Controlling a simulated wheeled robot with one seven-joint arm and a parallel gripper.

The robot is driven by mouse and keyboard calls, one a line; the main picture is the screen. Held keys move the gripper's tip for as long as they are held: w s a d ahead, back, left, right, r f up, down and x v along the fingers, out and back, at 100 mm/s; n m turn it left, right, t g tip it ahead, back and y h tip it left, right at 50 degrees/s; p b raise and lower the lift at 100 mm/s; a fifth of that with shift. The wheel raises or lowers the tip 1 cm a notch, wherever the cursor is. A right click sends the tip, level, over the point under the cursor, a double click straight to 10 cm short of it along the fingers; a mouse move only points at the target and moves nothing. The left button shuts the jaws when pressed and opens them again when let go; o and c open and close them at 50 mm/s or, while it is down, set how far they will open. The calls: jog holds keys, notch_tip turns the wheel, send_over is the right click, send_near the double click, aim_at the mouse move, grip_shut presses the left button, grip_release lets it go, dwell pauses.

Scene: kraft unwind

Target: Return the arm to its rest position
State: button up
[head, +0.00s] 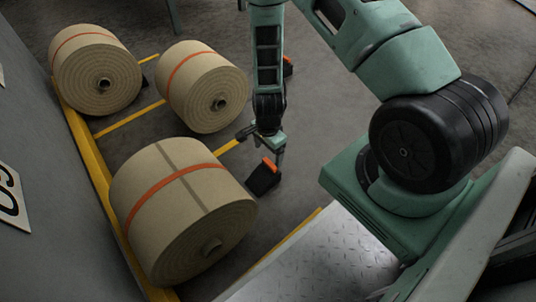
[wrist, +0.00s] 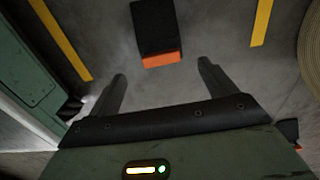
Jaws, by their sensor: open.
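My arm reaches down in the head view, and my gripper (head: 264,146) hangs low to the right of the nearest kraft roll. In the wrist view my gripper (wrist: 162,70) has its two dark fingers spread wide with nothing between them. A black block with an orange end (head: 264,178) sits just beyond the fingers in the head view. It also shows in the wrist view as a black block (wrist: 156,22), ahead of the fingertips and apart from them.
Three kraft rolls with orange bands lie at left: near (head: 150,190), middle (head: 190,85) and far (head: 85,65). Yellow lines (head: 128,118) mark the grey floor. A grey wall (head: 35,130) borders the left. Another orange-and-black piece (head: 288,66) shows behind my arm.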

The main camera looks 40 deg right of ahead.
notch_tip(320, 180, up, 10)
jog(key=p, duration=0.4)
jog(key=shift+f, duration=0.2)
jog(key=s+a+r+n+y+p, duration=0.1)
jog(key=s+a+r+n+p, duration=0.1)
jog(key=a+r+n, duration=0.7)
jog(key=s+a+r+n+y+p, duration=0.1)
jog(key=a+r+n+p, duration=0.15)
jog(key=a+r, duration=0.75)
jog(key=s+a+r+n+h+p, duration=0.1)
jog(key=s+r+n, duration=0.6)
jog(key=r, duration=0.2)
jog(key=s+r+n+p, duration=0.1)
jog(key=s+r+n, duration=0.6)
jog(key=r, duration=0.3)
notch_tip(320, 180, up, 38)
jog(key=p, duration=3.8)
jog(key=shift+s+f, duration=0.2)
jog(key=shift+s, duration=0.1)
